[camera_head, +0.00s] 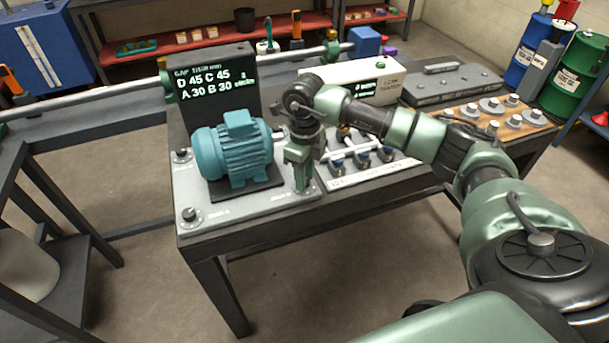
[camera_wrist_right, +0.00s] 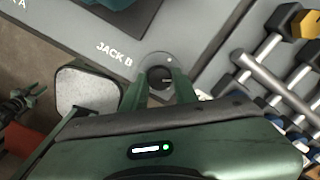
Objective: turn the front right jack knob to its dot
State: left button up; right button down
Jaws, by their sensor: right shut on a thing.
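The front right jack knob (camera_wrist_right: 160,76) is a dark round knob on a pale round dial by the label JACK B. My right gripper (camera_head: 304,186) points down over the front right corner of the grey plate (camera_head: 240,208). In the right wrist view its fingers (camera_wrist_right: 161,90) are shut on the knob, one on each side. A small pale mark shows on the dial's rim, and the knob's pointer is hard to make out. In the head view the gripper hides the knob. A teal motor (camera_head: 236,150) stands on the plate.
The front left knob (camera_head: 189,214) and back left knob (camera_head: 181,155) stand on the plate. A black display (camera_head: 216,84) behind the motor reads D 45, C 45, A 30, B 30. A rack of blue-based parts (camera_head: 362,160) is close to the gripper's right.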

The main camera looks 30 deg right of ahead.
jog(key=c, duration=1.1)
grip_release()
notch_tip(320, 180, up, 8)
jog(key=shift+f+b, duration=0.1)
jog(key=shift+b, duration=0.5)
